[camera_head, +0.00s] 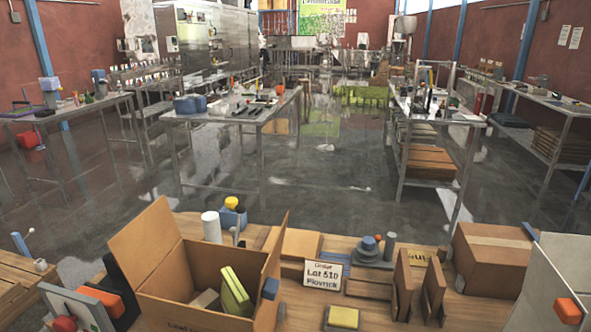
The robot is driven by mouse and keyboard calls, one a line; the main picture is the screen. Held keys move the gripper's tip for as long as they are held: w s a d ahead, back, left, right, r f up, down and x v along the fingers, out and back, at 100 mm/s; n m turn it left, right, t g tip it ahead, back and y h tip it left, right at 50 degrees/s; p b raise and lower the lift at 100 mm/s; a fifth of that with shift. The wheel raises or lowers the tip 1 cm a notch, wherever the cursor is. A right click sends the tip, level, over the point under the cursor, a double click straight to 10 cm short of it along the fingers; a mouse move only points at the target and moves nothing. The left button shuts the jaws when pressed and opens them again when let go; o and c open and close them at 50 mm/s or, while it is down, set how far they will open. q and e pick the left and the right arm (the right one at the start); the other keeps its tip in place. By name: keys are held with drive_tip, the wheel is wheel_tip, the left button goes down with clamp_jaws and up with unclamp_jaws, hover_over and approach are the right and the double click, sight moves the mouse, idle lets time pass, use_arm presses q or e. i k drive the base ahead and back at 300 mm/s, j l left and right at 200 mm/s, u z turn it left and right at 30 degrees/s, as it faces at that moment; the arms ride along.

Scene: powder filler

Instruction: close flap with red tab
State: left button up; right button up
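An open cardboard box (190,312) stands at the front left of the wooden worktop, its back flap (145,232) raised. A dark upright panel (122,283) at its left side looks like the left flap; an orange-red block (103,300), seemingly the red tab, sits against its outer side. The right flap (272,255) stands up and carries a blue tab (271,289). A yellow-green item (235,291) leans inside the box.
A lot sign (322,275), brown upright boards (403,284), a yellow-topped block (343,317) and a closed carton (492,258) stand right of the box. A white cylinder (211,226) is behind it.

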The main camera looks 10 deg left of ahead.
sight(143, 244)
drive_tip(key=j+z, duration=0.2)
drive_tip(key=z, duration=0.3)
drive_tip(key=j+z, duration=0.2)
drive_tip(key=j, duration=0.55)
drive_tip(key=j+z, duration=0.2)
drive_tip(key=j, duration=0.5)
drive_tip(key=k+j+z, duration=0.25)
drive_tip(key=j, duration=0.95)
drive_tip(key=k+j, duration=0.15)
drive_tip(key=j, duration=0.9)
drive_tip(key=k, duration=0.05)
